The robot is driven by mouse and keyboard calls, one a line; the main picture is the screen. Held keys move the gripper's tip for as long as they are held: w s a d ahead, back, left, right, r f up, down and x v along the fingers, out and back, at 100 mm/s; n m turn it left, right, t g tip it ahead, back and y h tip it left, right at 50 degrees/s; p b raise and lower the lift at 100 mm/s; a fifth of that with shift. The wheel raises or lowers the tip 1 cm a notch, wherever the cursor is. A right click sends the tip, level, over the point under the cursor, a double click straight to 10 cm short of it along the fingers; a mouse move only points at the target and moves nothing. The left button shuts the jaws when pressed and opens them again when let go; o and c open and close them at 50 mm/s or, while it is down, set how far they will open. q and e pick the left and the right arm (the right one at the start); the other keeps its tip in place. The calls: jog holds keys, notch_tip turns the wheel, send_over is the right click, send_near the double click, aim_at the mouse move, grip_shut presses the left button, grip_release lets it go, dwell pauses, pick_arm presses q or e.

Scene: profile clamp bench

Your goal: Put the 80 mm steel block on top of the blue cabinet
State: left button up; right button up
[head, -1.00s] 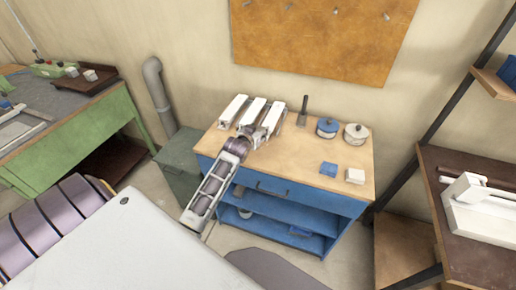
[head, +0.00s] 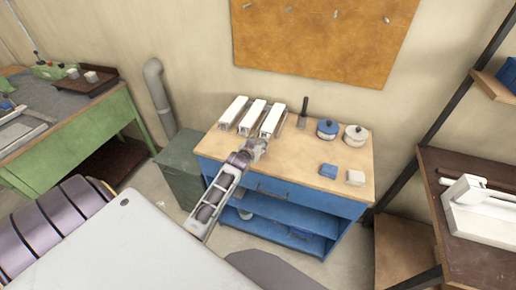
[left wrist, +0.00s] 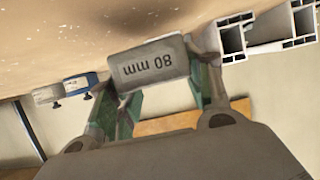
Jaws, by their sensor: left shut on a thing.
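The 80 mm steel block (left wrist: 156,68) is grey and shows its "80 mm" label upside down in the left wrist view. My left gripper (left wrist: 160,88) is shut on it, one finger on each side. In the head view my left gripper (head: 259,147) is over the front left part of the wooden top of the blue cabinet (head: 338,204), just in front of the white profiles. The block is hard to make out there. I cannot tell whether it touches the top. My right gripper is not in view.
Three white profiles (head: 233,109) lie at the back left of the top. Two round tins (head: 356,135) stand at the back right, a blue block (head: 328,170) and a pale block (head: 355,177) at the front right. The middle of the top is clear.

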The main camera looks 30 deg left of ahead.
pick_arm(q)
jog(key=shift+f, duration=1.2)
jog(key=o, duration=1.4)
jog(key=shift+f, duration=0.2)
jog(key=shift+s+r, duration=0.1)
jog(key=shift+r, duration=0.05)
jog(key=shift+v, duration=5.9)
jog(key=shift+d, duration=0.1)
